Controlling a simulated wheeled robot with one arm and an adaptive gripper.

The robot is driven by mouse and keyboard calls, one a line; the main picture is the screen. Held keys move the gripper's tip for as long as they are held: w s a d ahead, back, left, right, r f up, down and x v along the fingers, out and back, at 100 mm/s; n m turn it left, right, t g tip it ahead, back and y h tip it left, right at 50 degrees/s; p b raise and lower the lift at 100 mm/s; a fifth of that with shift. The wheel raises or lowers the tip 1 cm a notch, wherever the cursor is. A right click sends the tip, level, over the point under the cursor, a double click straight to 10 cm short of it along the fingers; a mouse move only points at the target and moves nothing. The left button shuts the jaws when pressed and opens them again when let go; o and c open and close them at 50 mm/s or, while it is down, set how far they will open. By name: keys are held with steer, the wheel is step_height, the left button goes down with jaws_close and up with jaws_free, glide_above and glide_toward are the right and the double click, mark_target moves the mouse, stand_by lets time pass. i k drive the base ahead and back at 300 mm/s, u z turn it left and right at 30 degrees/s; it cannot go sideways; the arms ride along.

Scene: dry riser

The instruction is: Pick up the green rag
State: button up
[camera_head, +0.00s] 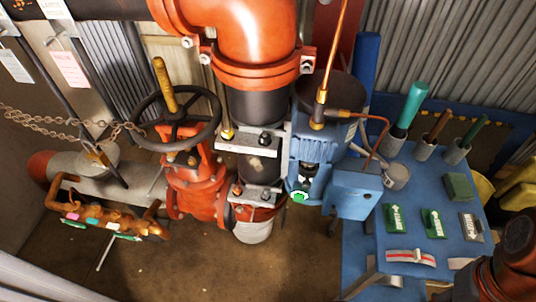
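A small folded-looking dark green piece (459,187) lies flat on the blue bench (414,172) at the right, near the bench's right edge. It is the thing that looks most like the green rag, but it is too small to tell its cloth for sure. Nothing touches it from above. My gripper cannot be made out in this view.
Two green signs (433,223) and a grey one (471,227) lie in front of the green piece. Cups with coloured rods (455,152) stand behind it. A blue motor (325,140) and red pipework (250,40) stand left of the bench.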

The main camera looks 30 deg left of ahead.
mark_target(458, 188)
steer(key=z, duration=1.8)
steer(key=k, duration=0.7)
steer(key=u, duration=2.3)
